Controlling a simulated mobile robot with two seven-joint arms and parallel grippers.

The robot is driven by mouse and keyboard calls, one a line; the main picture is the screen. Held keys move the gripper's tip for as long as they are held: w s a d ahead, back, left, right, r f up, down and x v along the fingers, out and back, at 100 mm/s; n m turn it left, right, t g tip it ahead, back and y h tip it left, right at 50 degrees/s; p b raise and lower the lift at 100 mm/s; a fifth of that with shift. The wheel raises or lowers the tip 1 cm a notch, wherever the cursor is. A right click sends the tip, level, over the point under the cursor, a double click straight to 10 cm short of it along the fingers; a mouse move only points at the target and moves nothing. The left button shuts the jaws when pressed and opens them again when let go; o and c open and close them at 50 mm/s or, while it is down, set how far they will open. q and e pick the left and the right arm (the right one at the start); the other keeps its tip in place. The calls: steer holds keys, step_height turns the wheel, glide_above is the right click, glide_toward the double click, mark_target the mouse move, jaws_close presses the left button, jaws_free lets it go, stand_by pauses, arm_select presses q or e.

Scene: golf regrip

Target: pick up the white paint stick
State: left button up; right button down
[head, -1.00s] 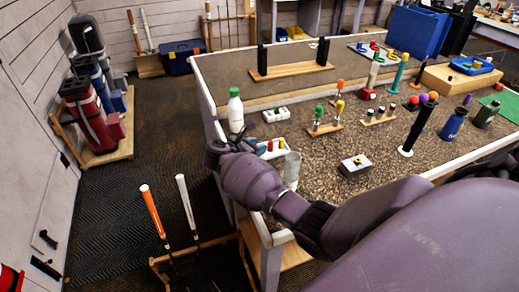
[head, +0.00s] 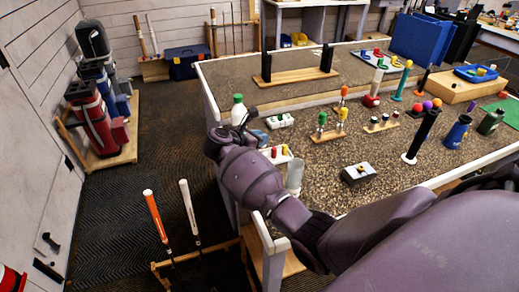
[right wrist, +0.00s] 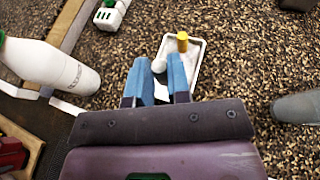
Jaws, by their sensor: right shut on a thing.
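My right gripper (right wrist: 160,88) has its blue fingers shut on the white paint stick (right wrist: 159,65), whose pale rounded end shows between the fingertips in the right wrist view. In the head view the right gripper (head: 262,137) is at the bench's left end, above the tray (head: 280,158), where red and yellow caps show. My left gripper is not in view.
A white bottle with a green cap (head: 238,112) stands close behind the right gripper.

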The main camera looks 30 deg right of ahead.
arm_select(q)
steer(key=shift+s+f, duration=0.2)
arm_select(e)
step_height(320, 180, up, 14)
steer(key=shift+f, duration=0.15)
